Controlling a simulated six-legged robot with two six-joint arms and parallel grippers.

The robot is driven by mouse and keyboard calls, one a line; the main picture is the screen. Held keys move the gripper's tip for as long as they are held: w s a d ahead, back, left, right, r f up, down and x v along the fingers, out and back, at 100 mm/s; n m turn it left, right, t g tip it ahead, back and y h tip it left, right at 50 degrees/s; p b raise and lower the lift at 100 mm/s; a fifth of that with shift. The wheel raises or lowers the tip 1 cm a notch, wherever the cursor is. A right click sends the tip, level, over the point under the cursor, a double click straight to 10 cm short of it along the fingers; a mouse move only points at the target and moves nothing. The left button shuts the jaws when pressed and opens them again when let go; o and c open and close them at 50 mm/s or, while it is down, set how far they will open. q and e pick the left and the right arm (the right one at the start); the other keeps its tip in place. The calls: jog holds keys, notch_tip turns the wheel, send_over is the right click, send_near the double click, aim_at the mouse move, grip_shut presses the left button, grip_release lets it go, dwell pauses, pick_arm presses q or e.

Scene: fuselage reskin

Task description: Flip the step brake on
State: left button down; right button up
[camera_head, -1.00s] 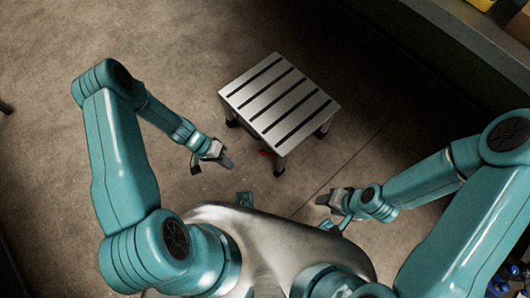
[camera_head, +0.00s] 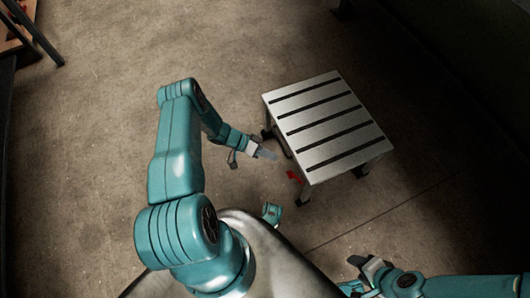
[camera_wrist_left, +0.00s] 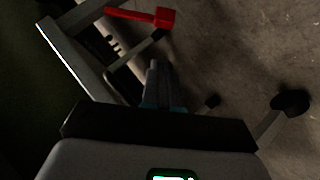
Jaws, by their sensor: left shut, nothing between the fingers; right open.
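The step (camera_head: 325,124) is a low metal stool with a slatted silver top and dark feet, standing on the floor right of centre in the head view. Its red brake lever (camera_head: 294,176) shows under the near left edge. In the left wrist view the red lever (camera_wrist_left: 140,16) lies near the top, beside the step's metal frame (camera_wrist_left: 75,55). My left gripper (camera_head: 268,154) is shut and empty, left of the step and a little apart from the lever. Its fingers also show in the left wrist view (camera_wrist_left: 159,82). My right gripper (camera_head: 362,272) is open at the bottom right, away from the step.
Bare concrete floor (camera_head: 110,130) is clear to the left of the step. A dark wall or bench side (camera_head: 470,70) runs along the upper right. A wooden-topped table (camera_head: 15,38) stands at the top left corner.

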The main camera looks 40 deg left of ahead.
pick_arm(q)
jog(key=d+f+b, duration=0.2)
jog(key=d+f, duration=0.3)
jog(key=shift+w+d, duration=0.15)
jog(key=shift+w, duration=0.25)
pick_arm(e)
jog(key=shift+w+d+f, duration=0.1)
jog(key=shift+w+f, duration=0.05)
jog(key=shift+f, duration=0.5)
jog(key=shift+w+d+f, duration=0.1)
jog(key=shift+w+f, duration=0.05)
jog(key=shift+f, duration=0.45)
pick_arm(q)
jog(key=shift+f, duration=0.1)
jog(key=shift+s+d+f, duration=0.25)
jog(key=shift+d+f, duration=0.35)
jog(key=shift+f, duration=0.25)
pick_arm(e)
jog(key=shift+r, duration=0.1)
pick_arm(q)
jog(key=s+a+r+p, duration=0.2)
jog(key=a+r, duration=0.5)
jog(key=a, duration=0.4)
jog(key=shift+s+r, duration=0.2)
jog(key=shift+s, duration=0.3)
pick_arm(e)
jog(key=shift+s+a+r, duration=0.25)
jog(key=shift+s+r, duration=0.25)
jog(key=shift+s+a+r, duration=0.25)
jog(key=shift+s+r, duration=0.25)
